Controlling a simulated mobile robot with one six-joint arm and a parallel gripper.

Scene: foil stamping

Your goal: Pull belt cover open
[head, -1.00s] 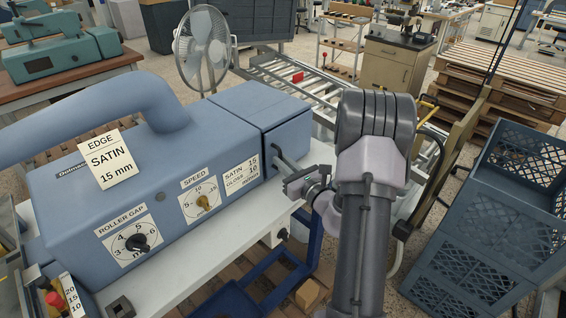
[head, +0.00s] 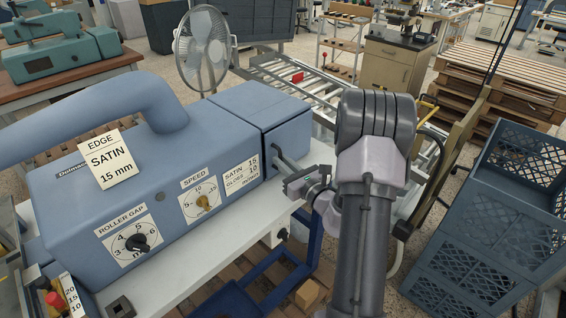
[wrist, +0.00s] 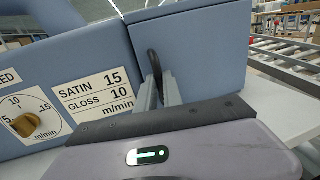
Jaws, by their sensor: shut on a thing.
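The belt cover (head: 285,133) is the blue box section at the right end of the blue edge machine. A thin seam separates it from the main housing, and its front face fills the upper right of the wrist view (wrist: 203,50). A dark bar handle (wrist: 154,64) stands at the cover's left front side, by the seam. My gripper (wrist: 160,92) is shut on the handle, with its fingers on both sides of it. In the head view, my gripper (head: 285,170) is at the cover's front. The handle's lower part is hidden by the fingers.
The machine housing (head: 75,200) carries a speed dial (head: 203,202) and a SATIN/GLOSS label (head: 240,175) left of the cover. The white bench top (head: 180,268) runs below. A roller conveyor (head: 285,75) lies behind. Blue crates (head: 485,230) stand at right.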

